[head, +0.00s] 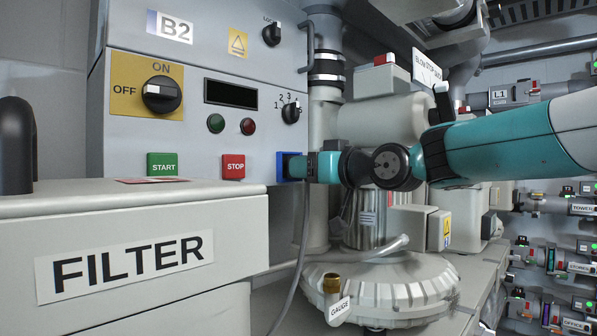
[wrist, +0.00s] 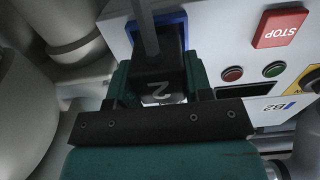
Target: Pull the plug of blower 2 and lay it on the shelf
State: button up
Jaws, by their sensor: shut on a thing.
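The plug of blower 2 (wrist: 160,68) is a black block with a white 2 on it, seen in the wrist view. My gripper (wrist: 156,80) is shut on it, a teal finger on each side. The plug is at the blue-framed socket (wrist: 177,18) on the B2 panel; I cannot tell how deep it sits. In the head view my gripper (head: 302,167) is right at the blue socket frame (head: 281,166), right of the red STOP button, and hides the plug. A grey cable (head: 298,240) hangs below. I cannot tell which surface is the shelf.
The B2 control panel (head: 200,110) has a selector switch, a display and buttons. A FILTER box (head: 130,245) with a flat top stands in front, lower left. A vertical pipe (head: 325,60), a round housing (head: 385,285) and a gauge fitting (head: 335,295) crowd the right.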

jog(key=shift+b+v, duration=1.55)
jog(key=shift+v, duration=0.9)
jog(key=b+v, duration=0.7)
jog(key=v, duration=0.9)
jog(key=shift+b, duration=0.35)
jog(key=shift+r, duration=0.1)
jog(key=s+a+b, duration=0.9)
jog(key=b, duration=0.1)
dwell(0.6)
